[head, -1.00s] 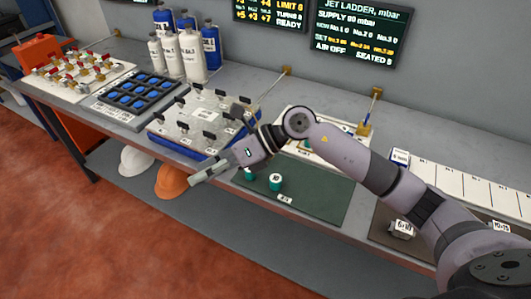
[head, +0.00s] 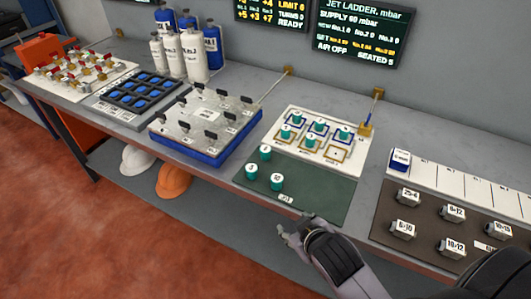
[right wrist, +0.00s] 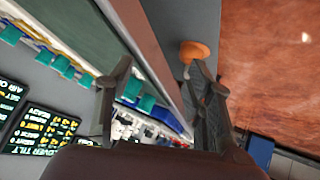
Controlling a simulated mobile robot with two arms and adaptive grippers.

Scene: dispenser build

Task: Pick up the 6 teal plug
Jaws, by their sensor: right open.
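Three teal plugs stand on the dark green mat (head: 322,190) in the head view: a back one (head: 265,153), a left one (head: 250,173) and a front one (head: 277,183) whose top seems to read 10. Several more teal plugs sit on the white board (head: 356,116) behind the mat. I cannot read surely which plug is the 6. My right gripper (head: 286,229) is open and empty, in front of the mat near the bench's front edge, apart from the plugs. Its spread fingers also show in the right wrist view (right wrist: 158,100). My left gripper is not in view.
A dark tray (head: 428,232) with labelled grey blocks lies to the right. White and blue bottles (head: 193,60) stand at the back left. The mat's right part is bare.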

